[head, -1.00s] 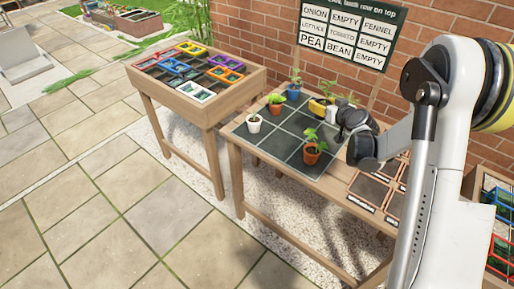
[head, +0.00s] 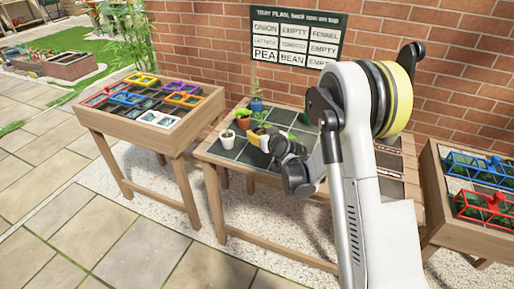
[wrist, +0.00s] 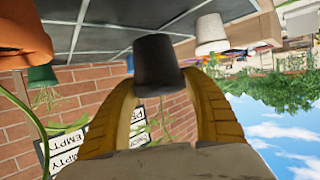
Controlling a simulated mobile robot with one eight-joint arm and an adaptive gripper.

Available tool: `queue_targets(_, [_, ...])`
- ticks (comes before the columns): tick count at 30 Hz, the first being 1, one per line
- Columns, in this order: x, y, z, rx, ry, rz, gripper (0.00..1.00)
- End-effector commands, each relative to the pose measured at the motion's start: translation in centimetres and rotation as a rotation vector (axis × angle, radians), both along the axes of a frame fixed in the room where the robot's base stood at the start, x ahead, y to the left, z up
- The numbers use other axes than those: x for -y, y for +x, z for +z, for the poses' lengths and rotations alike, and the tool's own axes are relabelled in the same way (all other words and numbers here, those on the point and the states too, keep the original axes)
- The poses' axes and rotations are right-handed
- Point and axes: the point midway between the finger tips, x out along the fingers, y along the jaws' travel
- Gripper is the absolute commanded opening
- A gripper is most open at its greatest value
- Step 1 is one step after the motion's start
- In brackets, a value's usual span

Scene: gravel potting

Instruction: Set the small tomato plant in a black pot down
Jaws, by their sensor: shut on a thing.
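My gripper (wrist: 160,108) has its yellow fingers closed around the sides of the black pot (wrist: 156,62) in the wrist view, which is upside down. Thin green leaves of the small tomato plant (wrist: 152,125) show between the fingers. The pot's base is close to the dark tiled top of the table (wrist: 100,28); I cannot tell whether it touches. In the head view my gripper (head: 254,140) is low over the table's front left part, beside an orange pot. The black pot is not distinguishable there.
A white pot (head: 227,137) stands left of my gripper, with an orange pot (head: 243,121) and a blue pot (head: 256,104) behind. A raised planter (head: 150,103) stands left, and another with colored frames (head: 482,185) right. A sign (head: 295,36) is behind.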

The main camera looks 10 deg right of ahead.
Motion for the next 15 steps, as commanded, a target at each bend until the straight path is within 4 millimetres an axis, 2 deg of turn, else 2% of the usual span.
queue_targets(5, [-0.9, 0.0, -0.9, 0.000, 0.002, -0.001, 0.20])
queue_targets(12, [-0.9, 0.0, -4.5, 0.000, 0.001, 0.000, 0.20])
queue_targets(15, [-0.9, 0.0, -4.6, 0.000, 0.001, 0.000, 0.20])
